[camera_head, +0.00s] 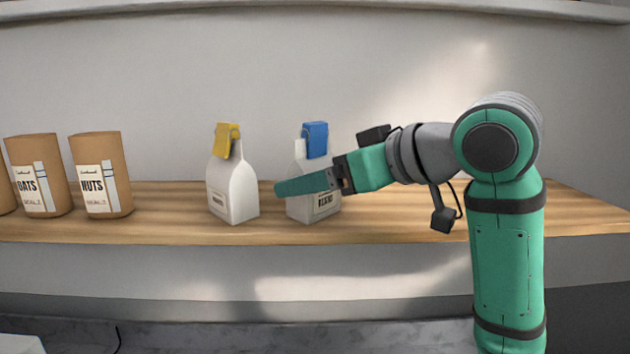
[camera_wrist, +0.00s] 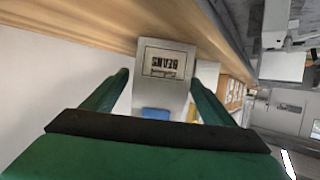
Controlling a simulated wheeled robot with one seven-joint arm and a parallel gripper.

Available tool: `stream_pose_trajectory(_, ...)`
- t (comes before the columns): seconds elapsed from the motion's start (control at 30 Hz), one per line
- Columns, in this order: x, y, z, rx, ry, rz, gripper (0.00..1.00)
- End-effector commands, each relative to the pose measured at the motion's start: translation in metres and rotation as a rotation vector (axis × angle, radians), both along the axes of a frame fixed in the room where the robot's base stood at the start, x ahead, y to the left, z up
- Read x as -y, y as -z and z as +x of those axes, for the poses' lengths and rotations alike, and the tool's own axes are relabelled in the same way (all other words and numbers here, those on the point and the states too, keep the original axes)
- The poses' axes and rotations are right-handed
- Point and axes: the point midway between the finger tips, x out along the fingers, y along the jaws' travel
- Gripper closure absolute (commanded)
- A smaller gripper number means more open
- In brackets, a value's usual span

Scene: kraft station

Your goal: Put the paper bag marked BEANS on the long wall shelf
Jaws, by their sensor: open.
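The BEANS bag (camera_head: 322,206) is white with a blue clip (camera_head: 316,139) at its top. It stands upright on the long wooden shelf (camera_head: 400,222) against the wall. My gripper (camera_head: 282,188) reaches across in front of this bag from the right and hides its middle. In the wrist view the bag (camera_wrist: 161,88) appears upside down between the two spread green fingers (camera_wrist: 158,78), with its BEANS label readable. The fingers are open, one on each side of it. Whether either finger touches the bag cannot be told.
A white bag with a yellow clip (camera_head: 233,190) stands left of the BEANS bag. Brown NUTS (camera_head: 101,175) and OATS (camera_head: 38,176) bags stand farther left. The shelf between NUTS and the yellow-clipped bag is free. A grey marbled surface (camera_head: 250,337) lies below.

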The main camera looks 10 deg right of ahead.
Motion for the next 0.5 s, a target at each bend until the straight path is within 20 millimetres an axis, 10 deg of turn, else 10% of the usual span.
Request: stream_pose_trajectory(0.5,0.047,-0.036,-0.072,0.001,-0.001,0.001,0.21)
